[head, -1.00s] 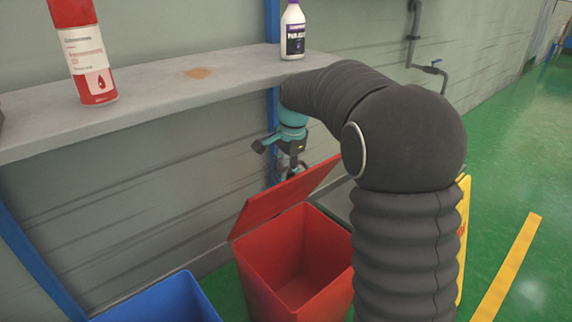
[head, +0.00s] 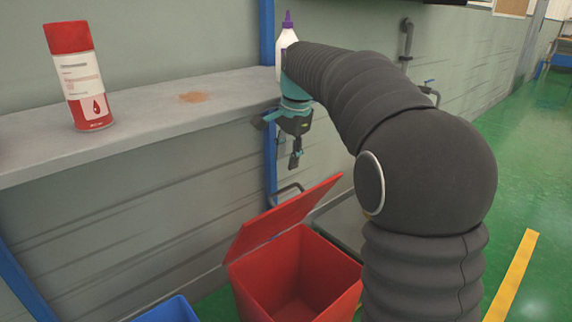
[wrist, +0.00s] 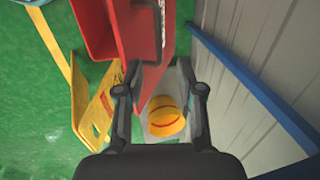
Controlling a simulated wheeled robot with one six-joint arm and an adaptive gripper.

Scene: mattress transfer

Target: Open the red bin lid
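The red bin (head: 253,297) stands on the floor below the shelf, and its inside shows. Its red lid (head: 283,217) is raised and tilted on the wall side of the opening. In the wrist view the bin (wrist: 95,28) is at the top left, with the lid (wrist: 146,35) beside it. My gripper (head: 294,160) hangs above the lid, apart from it in the head view. In the wrist view its two fingers (wrist: 161,91) are spread with nothing held between them; the lid's lower end shows by the left finger.
A grey shelf (head: 150,113) on the wall holds a red-and-white spray can (head: 78,77) and a white bottle (head: 287,40). A blue bin (head: 170,312) stands left of the red one. A yellow sign (wrist: 97,105) and a round yellow object (wrist: 164,118) show below my gripper.

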